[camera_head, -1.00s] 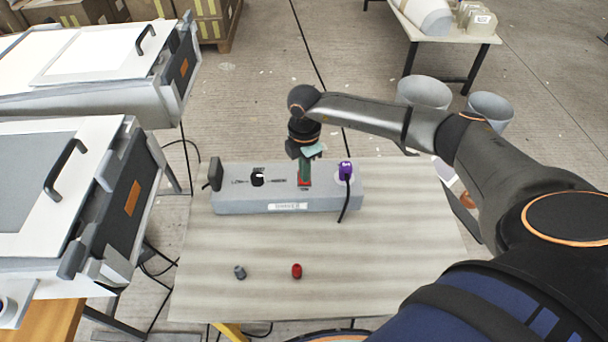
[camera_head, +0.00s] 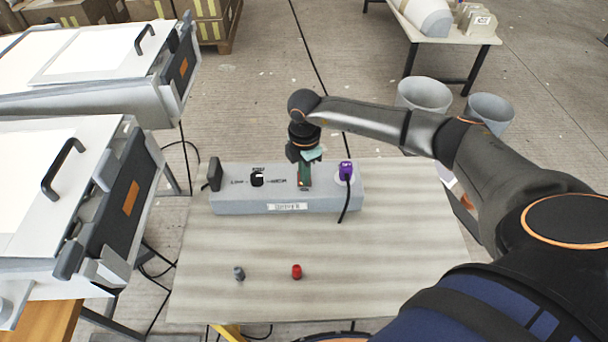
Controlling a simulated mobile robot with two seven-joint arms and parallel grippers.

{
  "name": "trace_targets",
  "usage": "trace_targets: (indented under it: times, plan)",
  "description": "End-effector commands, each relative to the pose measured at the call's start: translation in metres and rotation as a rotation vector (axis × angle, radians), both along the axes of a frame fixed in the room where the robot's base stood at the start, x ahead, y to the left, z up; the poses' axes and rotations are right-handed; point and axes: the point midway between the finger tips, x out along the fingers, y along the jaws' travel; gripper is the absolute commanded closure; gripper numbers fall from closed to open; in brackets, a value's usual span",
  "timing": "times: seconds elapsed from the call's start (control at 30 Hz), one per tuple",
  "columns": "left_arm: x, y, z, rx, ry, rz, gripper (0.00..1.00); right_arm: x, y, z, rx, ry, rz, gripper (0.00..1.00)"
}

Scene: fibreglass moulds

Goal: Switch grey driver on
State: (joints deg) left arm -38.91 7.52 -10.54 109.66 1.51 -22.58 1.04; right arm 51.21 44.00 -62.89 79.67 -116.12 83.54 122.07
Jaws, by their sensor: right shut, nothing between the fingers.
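The grey driver (camera_head: 240,202) is a long grey box lying on the pale wooden table. Its top carries a black knob (camera_head: 257,178) with printed labels around it, a purple plug (camera_head: 346,171) with a black cable, and a black plug (camera_head: 214,174) at the left end. My right gripper (camera_head: 304,184) points down onto the driver's top, between the knob and the purple plug. Its green fingers are shut and empty, and their tips seem to touch the spot where the red switch sits. The switch is hidden behind them. My left gripper is out of view.
A grey cap (camera_head: 239,273) and a red cap (camera_head: 297,271) stand on the front of the table (camera_head: 400,260). Two grey buckets (camera_head: 424,93) stand behind my right arm. The table's front is otherwise clear.

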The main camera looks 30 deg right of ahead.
Motion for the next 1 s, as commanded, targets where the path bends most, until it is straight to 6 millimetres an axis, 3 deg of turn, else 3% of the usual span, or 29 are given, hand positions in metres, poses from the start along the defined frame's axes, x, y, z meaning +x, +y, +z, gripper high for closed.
trace_targets:
  times: [1.0]
  plan:
    - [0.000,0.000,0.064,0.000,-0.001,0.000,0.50,0.000,0.000,0.071,0.000,0.000,-0.001,1.00]
